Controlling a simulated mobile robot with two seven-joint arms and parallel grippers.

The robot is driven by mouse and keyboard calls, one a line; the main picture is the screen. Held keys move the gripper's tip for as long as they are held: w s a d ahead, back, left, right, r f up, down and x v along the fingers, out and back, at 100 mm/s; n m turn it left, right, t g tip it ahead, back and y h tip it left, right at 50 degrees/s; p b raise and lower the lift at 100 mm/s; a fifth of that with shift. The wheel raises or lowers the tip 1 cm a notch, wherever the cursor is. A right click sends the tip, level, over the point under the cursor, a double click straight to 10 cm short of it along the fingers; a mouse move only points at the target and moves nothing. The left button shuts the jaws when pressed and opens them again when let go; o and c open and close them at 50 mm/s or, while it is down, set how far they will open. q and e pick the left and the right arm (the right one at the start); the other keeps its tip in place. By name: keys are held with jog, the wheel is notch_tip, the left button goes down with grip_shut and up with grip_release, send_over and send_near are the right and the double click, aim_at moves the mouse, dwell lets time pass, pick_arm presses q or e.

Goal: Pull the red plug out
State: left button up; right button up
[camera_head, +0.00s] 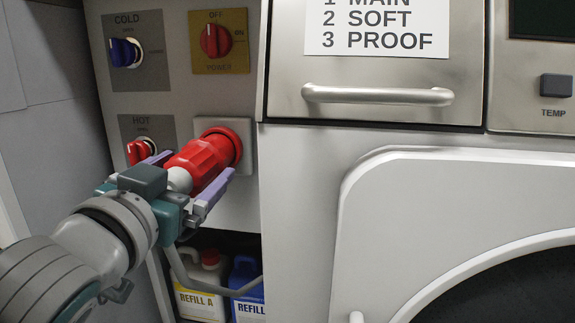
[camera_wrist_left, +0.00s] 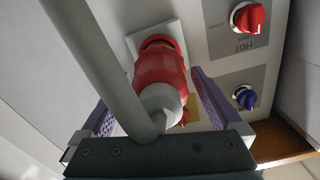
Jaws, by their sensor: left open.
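The red plug (camera_head: 203,160) sits in a red socket (camera_head: 232,146) on a square grey plate at the lower right of the control panel. It also shows in the left wrist view (camera_wrist_left: 160,72), with a thick grey cable (camera_wrist_left: 105,65) leaving its pale rear end. My left gripper (camera_head: 202,164) is open, with one purple finger on each side of the plug. In the left wrist view the fingers (camera_wrist_left: 152,92) straddle the plug, with visible gaps. Whether either finger touches it cannot be told. My right gripper is in neither view.
Close by are the red HOT knob (camera_head: 139,151), the blue COLD knob (camera_head: 125,52) and the red POWER knob (camera_head: 216,40). Below, refill bottles (camera_head: 203,290) stand in an open recess. A drawer handle (camera_head: 378,95) and a round door lie to the right.

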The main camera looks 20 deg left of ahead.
pick_arm(q)
jog(key=p+v, duration=0.2)
jog(key=v, duration=0.8)
jog(key=shift+a, duration=0.1)
dwell(0.3)
